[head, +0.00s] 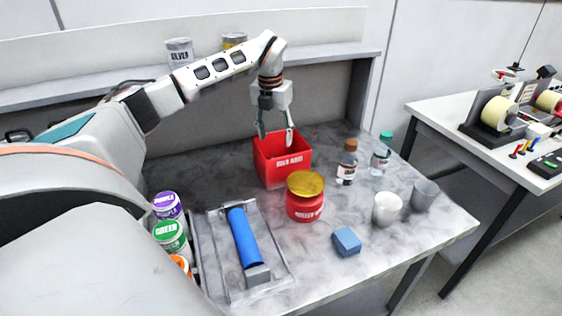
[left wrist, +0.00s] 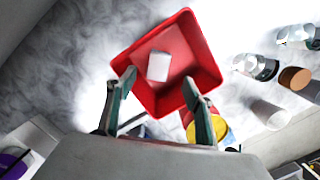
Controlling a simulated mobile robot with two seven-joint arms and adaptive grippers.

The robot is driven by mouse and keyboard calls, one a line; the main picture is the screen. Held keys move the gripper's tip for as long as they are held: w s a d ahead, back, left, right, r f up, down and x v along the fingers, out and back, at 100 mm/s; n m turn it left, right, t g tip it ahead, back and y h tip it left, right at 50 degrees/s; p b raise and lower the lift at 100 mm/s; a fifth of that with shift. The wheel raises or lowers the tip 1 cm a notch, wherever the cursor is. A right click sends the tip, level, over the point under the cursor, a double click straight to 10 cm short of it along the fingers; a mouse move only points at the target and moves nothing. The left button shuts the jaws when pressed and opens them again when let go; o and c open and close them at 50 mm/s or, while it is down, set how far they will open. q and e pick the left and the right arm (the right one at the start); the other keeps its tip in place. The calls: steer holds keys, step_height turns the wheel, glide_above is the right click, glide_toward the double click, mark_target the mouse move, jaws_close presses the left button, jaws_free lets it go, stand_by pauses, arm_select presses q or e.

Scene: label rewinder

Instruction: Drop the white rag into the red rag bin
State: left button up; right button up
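The red rag bin (head: 283,170) stands on the marbled worktop near its back, and in the left wrist view it shows from above (left wrist: 187,42). A small white piece, which looks like the white rag (left wrist: 158,66), lies inside the bin on its floor; the bin's front wall hides it in the head view. My left gripper (head: 275,134) points down over the bin, its fingertips around rim height. In the left wrist view the fingers (left wrist: 160,90) are spread apart with nothing between them. My right gripper is in neither view.
A red jar with a yellow lid (head: 305,196) stands close in front of the bin. Bottles (head: 347,163), cups (head: 387,209) and a blue block (head: 346,242) are to the right. A blue roller (head: 243,238) lies in a tray at front left, beside several paint cans (head: 171,236).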

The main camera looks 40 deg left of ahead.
arm_select(q)
step_height(320, 180, up, 12)
steer(key=s, duration=0.1)
steer(key=shift+s+d, duration=0.2)
stand_by(0.4)
steer(key=shift+f, duration=0.1)
stand_by(0.3)
